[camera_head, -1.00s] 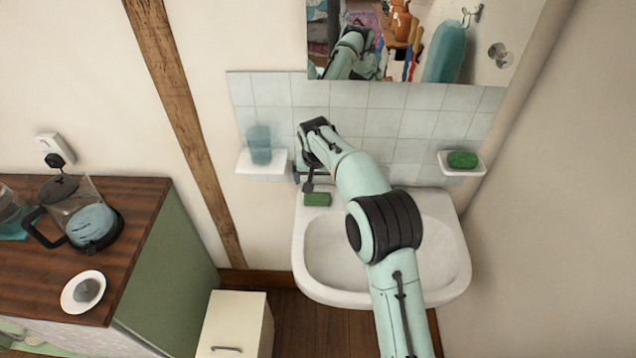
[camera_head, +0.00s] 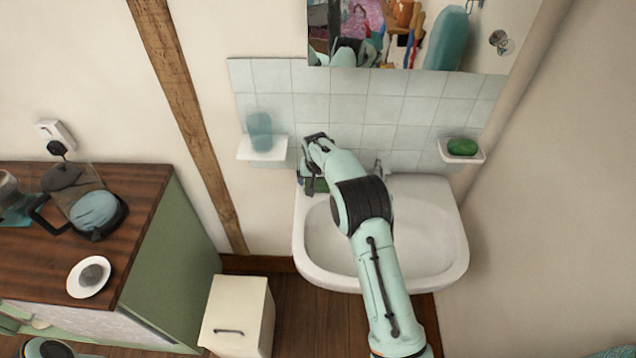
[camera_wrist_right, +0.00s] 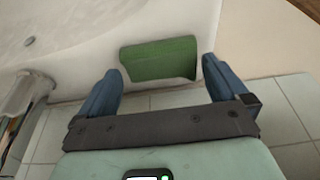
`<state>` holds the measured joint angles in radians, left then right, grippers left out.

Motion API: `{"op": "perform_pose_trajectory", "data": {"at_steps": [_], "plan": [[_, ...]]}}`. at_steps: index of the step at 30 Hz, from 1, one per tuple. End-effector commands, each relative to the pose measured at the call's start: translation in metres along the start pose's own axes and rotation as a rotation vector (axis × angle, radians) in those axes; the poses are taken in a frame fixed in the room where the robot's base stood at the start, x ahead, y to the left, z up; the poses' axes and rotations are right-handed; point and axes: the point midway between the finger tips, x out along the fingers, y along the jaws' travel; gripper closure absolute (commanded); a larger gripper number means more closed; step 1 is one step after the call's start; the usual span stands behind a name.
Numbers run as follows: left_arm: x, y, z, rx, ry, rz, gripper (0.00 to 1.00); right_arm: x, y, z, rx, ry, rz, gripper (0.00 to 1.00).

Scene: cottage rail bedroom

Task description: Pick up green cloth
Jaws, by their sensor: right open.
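The green cloth (camera_head: 320,185) lies on the back left corner of the white sink, partly hidden by my right arm in the head view. In the right wrist view the green cloth (camera_wrist_right: 160,60) is a flat, folded block on the white sink surface. My right gripper (camera_wrist_right: 162,78) is open, with its two blue fingers on either side of the cloth's near part. A gap shows at the left finger; I cannot tell whether the right finger touches the cloth. In the head view my right gripper (camera_head: 308,183) is at the sink's back left corner. My left gripper is not in view.
The sink (camera_head: 450,255) has a tap (camera_head: 379,168) right of my gripper. Above it are a shelf (camera_head: 262,153) with a teal cup, a dish (camera_head: 462,156) with a green item, and a mirror (camera_head: 440,40). A wooden counter (camera_head: 140,205) stands at left.

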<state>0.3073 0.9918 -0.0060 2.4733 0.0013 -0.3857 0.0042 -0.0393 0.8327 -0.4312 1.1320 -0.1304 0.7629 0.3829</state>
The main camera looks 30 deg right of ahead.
Motion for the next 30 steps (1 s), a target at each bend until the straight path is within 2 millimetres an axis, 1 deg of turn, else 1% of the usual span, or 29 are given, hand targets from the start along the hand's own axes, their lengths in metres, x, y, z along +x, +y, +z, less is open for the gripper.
{"op": "perform_pose_trajectory", "data": {"at_steps": [1,4,11,12,14,15,24,26,29,30], "plan": [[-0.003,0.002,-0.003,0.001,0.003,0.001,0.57,0.005,-0.001,-0.001,0.000,0.001,0.000,0.00],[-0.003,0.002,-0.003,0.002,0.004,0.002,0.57,0.012,0.000,-0.001,0.000,0.001,-0.001,0.00],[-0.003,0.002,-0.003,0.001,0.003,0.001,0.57,0.014,0.000,0.000,0.000,0.001,-0.001,0.00],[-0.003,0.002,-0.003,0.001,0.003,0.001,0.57,0.014,0.000,0.000,0.000,0.001,-0.001,0.13],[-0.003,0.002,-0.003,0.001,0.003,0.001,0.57,0.014,0.000,0.000,0.000,0.001,-0.001,0.33],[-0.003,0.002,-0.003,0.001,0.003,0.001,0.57,0.014,0.000,0.000,0.000,0.001,-0.001,0.39],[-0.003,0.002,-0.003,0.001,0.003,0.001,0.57,0.011,0.000,-0.002,0.000,0.002,-0.002,0.39],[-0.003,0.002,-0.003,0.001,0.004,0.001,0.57,0.005,-0.001,-0.004,0.000,0.004,-0.002,0.39],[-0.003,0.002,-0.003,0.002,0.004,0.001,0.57,-0.011,-0.001,-0.009,0.000,0.006,-0.003,0.39],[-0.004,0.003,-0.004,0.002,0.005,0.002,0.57,-0.019,-0.001,-0.011,0.000,0.006,-0.004,0.39]]}}
